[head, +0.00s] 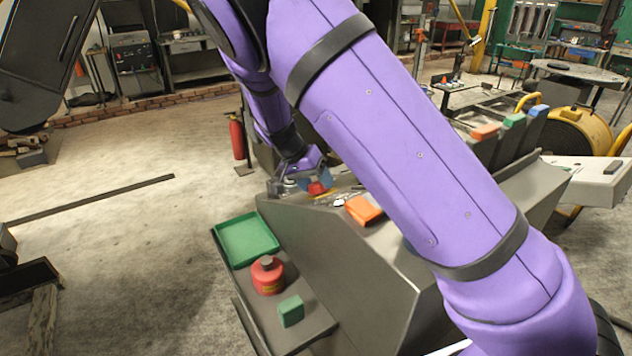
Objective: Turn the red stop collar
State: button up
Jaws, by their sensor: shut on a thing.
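The red stop collar (317,188) is a small red piece at the far left end of the grey console's sloped top, in the head view. My gripper (316,181) is at the end of my purple arm, pointing down at the collar. Its jaws are shut on the collar, with blue finger parts on either side of it. The collar's lower part and its seat are too small to make out. My own arm crosses the picture and hides much of the console top.
An orange block (362,210) sits on the console (335,265) just right of the gripper. A lower shelf holds a green tray (247,240), a red canister (267,276) and a green block (290,311). A fire extinguisher (237,137) stands behind. The floor at left is mostly clear.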

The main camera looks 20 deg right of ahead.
jog(key=o, duration=0.9)
jog(key=v, duration=1)
jog(key=shift+a+r, duration=0.2)
jog(key=shift+r, duration=0.15)
